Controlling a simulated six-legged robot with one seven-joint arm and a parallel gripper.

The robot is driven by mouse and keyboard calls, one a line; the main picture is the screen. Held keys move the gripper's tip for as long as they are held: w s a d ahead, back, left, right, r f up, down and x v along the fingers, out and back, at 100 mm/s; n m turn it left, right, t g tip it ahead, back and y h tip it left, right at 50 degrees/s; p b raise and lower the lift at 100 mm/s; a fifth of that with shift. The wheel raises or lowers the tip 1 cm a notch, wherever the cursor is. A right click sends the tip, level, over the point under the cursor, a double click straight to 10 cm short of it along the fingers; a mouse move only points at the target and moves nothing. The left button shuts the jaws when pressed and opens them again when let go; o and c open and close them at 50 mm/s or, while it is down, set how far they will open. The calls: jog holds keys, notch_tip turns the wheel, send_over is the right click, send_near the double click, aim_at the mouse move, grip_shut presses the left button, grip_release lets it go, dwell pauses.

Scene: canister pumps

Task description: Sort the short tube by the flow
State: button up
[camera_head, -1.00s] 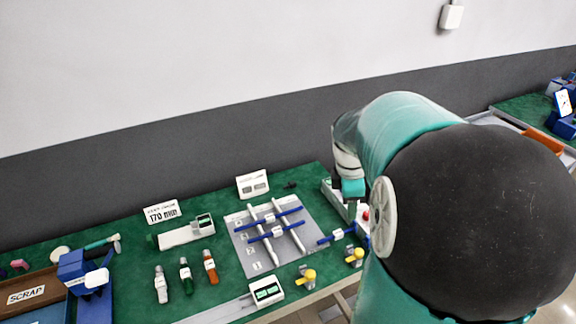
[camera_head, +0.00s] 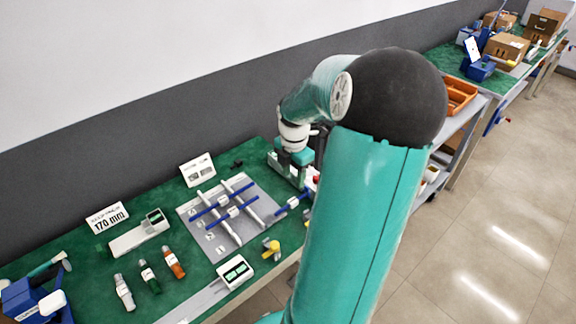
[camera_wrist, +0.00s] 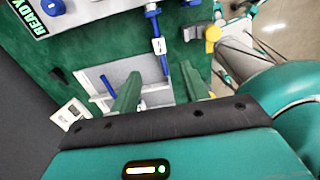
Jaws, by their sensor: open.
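My gripper (camera_wrist: 160,76) is open, its two green fingers apart and pointing down over the bench. A blue tube with a white label (camera_wrist: 159,46) shows between and beyond the fingertips, not held; I cannot tell its height below them. In the head view a blue tube (camera_head: 292,203) lies at the right of the grey board (camera_head: 207,244). Two more blue tubes with white middles (camera_head: 209,206) lie across the white rails on that board. I cannot tell which tube is the short one. In the head view my fingertips are hidden.
A pale tray (camera_wrist: 151,94) lies below the fingers. A yellow-topped fitting (camera_head: 271,248) stands at the bench's front edge. A "170 mm" sign (camera_head: 108,217) and a display box (camera_head: 235,272) are nearby.

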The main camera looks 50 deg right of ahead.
aim_at(286, 206)
notch_tip(286, 206, down, 11)
jog(key=shift+r, duration=0.2)
grip_shut()
dwell(0.3)
jog(key=shift+w+a, duration=0.25)
jog(key=shift+a, duration=0.4)
jog(key=shift+a, duration=0.35)
jog(key=shift+w+a, duration=0.1)
jog(key=shift+a, duration=0.25)
jog(key=shift+r, duration=0.15)
jog(key=shift+r, duration=2.9)
